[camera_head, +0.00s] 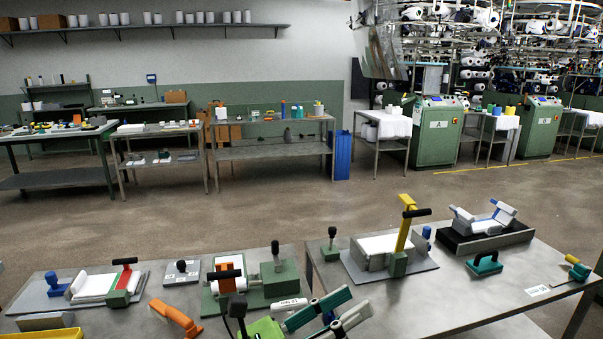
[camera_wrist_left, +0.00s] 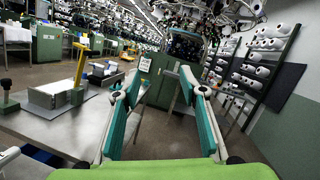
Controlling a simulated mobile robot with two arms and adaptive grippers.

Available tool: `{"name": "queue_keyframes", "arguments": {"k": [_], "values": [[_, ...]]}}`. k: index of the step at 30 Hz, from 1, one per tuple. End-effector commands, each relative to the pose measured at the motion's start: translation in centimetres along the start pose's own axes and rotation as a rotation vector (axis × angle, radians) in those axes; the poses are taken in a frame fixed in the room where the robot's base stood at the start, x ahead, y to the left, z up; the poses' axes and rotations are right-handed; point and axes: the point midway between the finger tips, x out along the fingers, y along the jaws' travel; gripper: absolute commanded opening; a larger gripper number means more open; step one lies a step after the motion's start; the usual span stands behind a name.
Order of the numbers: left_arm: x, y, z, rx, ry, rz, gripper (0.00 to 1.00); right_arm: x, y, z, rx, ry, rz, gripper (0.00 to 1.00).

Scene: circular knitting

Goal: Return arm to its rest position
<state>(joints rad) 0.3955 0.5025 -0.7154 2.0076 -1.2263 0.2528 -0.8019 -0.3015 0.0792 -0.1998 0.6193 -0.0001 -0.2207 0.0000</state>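My left gripper (camera_head: 360,300) is at the bottom middle of the head view, with a green body and teal-and-white fingers. It points up and to the right, over the gap and edges between the two front tables. In the left wrist view the fingers of my left gripper (camera_wrist_left: 160,76) are spread wide. Nothing is between them but the distant floor and machines. My right gripper is in neither view.
The left front table (camera_head: 140,318) holds clamps, blocks and an orange-handled tool (camera_head: 176,318). The right front table (camera_head: 420,310) holds a yellow-lever fixture (camera_head: 403,235), a dark tray (camera_head: 487,240) and a teal-handled tool (camera_head: 484,264). Open floor (camera_head: 270,215) lies behind.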

Motion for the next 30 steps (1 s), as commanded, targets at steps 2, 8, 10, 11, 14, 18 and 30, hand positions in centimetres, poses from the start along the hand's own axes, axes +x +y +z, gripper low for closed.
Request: {"name": "queue_keyframes", "arguments": {"k": [2, 8, 10, 11, 14, 18, 30], "values": [[-1.7, 2.0, 3.3, -0.276, -0.206, 0.12, 0.39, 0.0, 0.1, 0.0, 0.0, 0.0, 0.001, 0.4], [-11.4, 10.9, 4.8, -0.954, -0.684, 0.468, 0.39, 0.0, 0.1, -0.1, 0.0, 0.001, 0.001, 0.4], [-15.7, 13.3, 2.6, -1.168, -0.832, 0.598, 0.39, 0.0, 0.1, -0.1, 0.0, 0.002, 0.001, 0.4], [-17.5, 14.1, 1.4, -1.252, -0.891, 0.652, 0.39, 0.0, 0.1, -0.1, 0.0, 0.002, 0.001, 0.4], [-23.4, 15.4, -3.5, -1.506, -1.074, 0.836, 0.39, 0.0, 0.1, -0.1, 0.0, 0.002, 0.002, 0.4], [-30.4, 14.0, -11.1, -1.799, -1.301, 1.097, 0.39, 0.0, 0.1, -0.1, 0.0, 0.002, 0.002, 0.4], [-40.2, 3.5, -23.3, 2.097, 1.605, -1.592, 0.39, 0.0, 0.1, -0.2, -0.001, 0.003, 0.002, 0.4]]}}
